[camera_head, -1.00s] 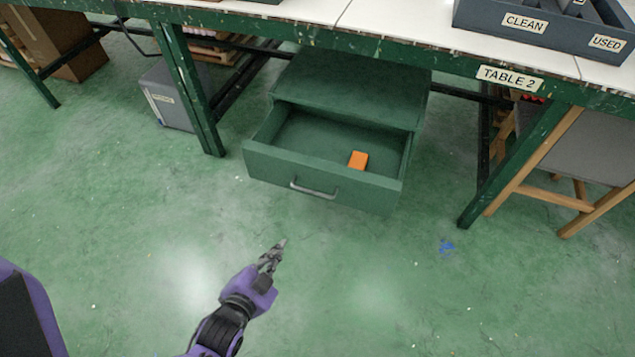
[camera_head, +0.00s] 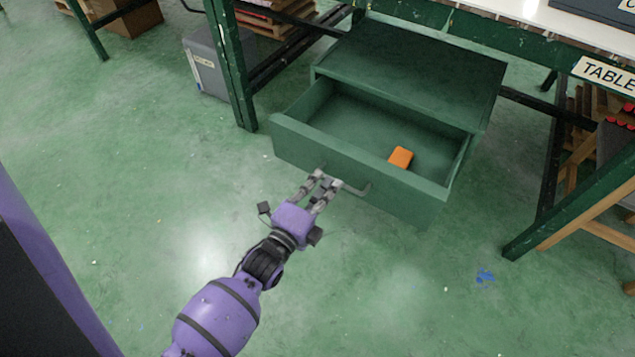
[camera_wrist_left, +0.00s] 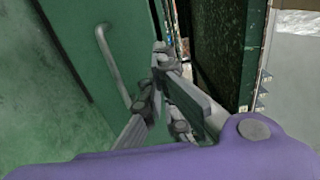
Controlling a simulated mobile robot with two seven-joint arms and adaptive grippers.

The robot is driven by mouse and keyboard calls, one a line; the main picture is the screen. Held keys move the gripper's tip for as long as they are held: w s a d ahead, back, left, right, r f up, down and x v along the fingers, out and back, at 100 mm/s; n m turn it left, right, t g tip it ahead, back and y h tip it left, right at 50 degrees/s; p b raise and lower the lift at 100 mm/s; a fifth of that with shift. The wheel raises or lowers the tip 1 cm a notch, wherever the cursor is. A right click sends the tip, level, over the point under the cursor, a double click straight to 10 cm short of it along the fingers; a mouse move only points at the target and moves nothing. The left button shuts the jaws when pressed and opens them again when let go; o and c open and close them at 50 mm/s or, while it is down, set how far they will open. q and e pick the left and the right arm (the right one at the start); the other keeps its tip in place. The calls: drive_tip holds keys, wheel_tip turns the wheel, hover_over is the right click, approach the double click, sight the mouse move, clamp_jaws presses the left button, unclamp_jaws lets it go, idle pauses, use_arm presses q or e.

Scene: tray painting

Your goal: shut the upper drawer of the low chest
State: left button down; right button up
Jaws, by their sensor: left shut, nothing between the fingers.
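The low green chest (camera_head: 415,70) stands under the table. Its upper drawer (camera_head: 300,146) is pulled well out, with an orange block (camera_head: 400,158) lying inside. A grey bar handle (camera_head: 357,189) is on the drawer front. My left gripper (camera_head: 328,177) is shut and empty, its fingertips at the drawer front by the left end of the handle. I cannot tell whether they touch. The left wrist view shows the fingers (camera_wrist_left: 158,75) beside the green front and the handle (camera_wrist_left: 112,65). My right gripper is not in view.
Green table legs stand left (camera_head: 232,70) and right (camera_head: 570,195) of the chest. A grey box (camera_head: 208,65) is at the back left, and wooden stool legs (camera_head: 590,215) are at the right. The floor before the drawer is clear apart from a blue paint spot (camera_head: 485,276).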

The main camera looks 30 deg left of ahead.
use_arm(q)
drive_tip(key=w+b, duration=0.2)
drive_tip(key=w, duration=0.5)
drive_tip(key=shift+w, duration=0.35)
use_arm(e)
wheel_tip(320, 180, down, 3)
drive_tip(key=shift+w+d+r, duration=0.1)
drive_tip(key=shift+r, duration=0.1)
use_arm(q)
drive_tip(key=shift+d, duration=0.15)
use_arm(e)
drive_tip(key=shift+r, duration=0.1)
